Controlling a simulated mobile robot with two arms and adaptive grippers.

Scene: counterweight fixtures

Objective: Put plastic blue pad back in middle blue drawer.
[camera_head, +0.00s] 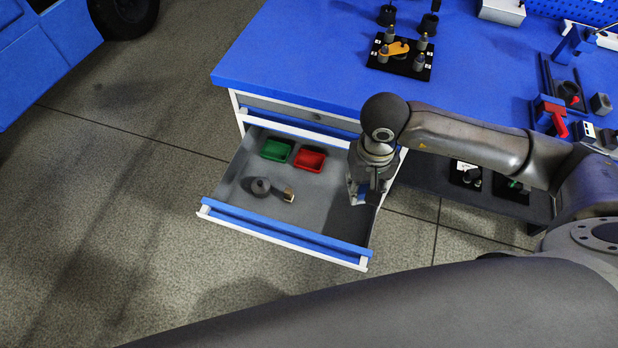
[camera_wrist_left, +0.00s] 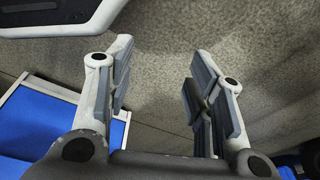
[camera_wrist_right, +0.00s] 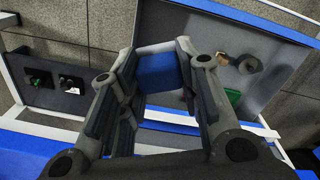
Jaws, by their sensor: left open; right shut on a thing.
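The blue plastic pad (camera_wrist_right: 158,72) is held between the fingers of my right gripper (camera_wrist_right: 157,58). In the head view, my right gripper (camera_head: 368,195) points down over the right side of the open drawer, and the pad is hidden there. The open drawer has a blue front (camera_head: 285,229) and a grey floor (camera_head: 325,212); a shut drawer (camera_head: 295,112) is above it. The drawer also shows in the right wrist view (camera_wrist_right: 188,32). I cannot tell how far the pad is above the floor. My left gripper (camera_wrist_left: 160,80) is open and empty, away from the drawer.
The drawer holds a green bin (camera_head: 276,149), a red bin (camera_head: 309,159) and a grey round part (camera_head: 260,187) with a short handle. The drawer floor near my right gripper looks clear. The blue tabletop (camera_head: 300,55) overhangs behind, with a black fixture plate (camera_head: 400,58) on it.

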